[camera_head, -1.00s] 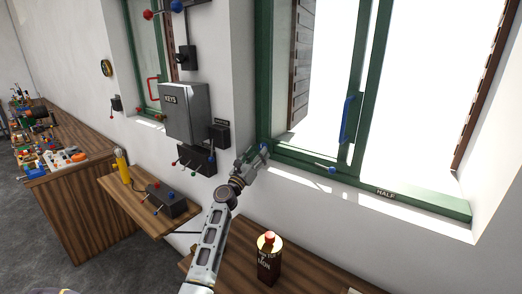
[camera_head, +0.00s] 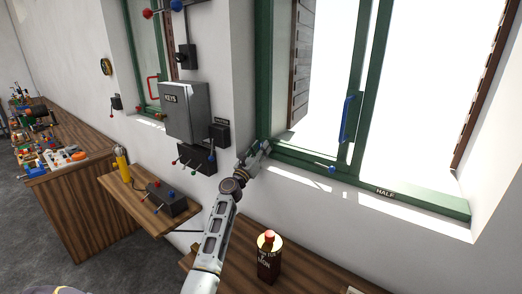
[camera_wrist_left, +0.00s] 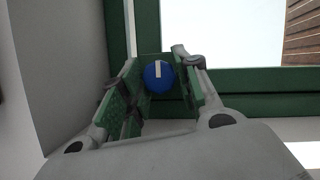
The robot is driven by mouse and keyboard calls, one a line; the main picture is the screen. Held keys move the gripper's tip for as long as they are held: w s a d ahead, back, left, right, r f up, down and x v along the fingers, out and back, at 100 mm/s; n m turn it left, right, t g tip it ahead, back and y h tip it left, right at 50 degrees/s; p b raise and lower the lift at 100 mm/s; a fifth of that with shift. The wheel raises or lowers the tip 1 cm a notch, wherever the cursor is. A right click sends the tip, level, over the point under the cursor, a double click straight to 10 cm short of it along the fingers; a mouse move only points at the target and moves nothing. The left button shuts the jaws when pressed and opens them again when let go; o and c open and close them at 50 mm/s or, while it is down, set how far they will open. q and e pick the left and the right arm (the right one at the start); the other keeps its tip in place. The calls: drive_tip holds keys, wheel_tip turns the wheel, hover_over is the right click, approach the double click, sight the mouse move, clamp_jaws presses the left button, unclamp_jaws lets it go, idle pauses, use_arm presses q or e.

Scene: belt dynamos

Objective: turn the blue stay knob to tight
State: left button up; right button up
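The blue knob (camera_wrist_left: 158,77) with a white mark pointing up shows in the left wrist view, in front of the green window frame. It sits between the two fingers of my left gripper (camera_wrist_left: 160,85), with one green pad on each side. The fingers look apart, and I cannot make out firm contact with the knob. In the head view my left gripper (camera_head: 256,151) is at the lower left corner of the green window frame (camera_head: 300,158) and hides the knob there. My right gripper is not in view.
A small blue-ended lever (camera_head: 331,169) sits on the lower frame near the HALF label (camera_head: 385,192). A blue handle (camera_head: 348,119) is on the sash. A grey KEYS box (camera_head: 185,112) is left of my gripper. A dark bottle (camera_head: 268,258) stands on the wooden table below.

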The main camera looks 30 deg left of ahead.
use_arm(q)
drive_tip(key=c, duration=0.4)
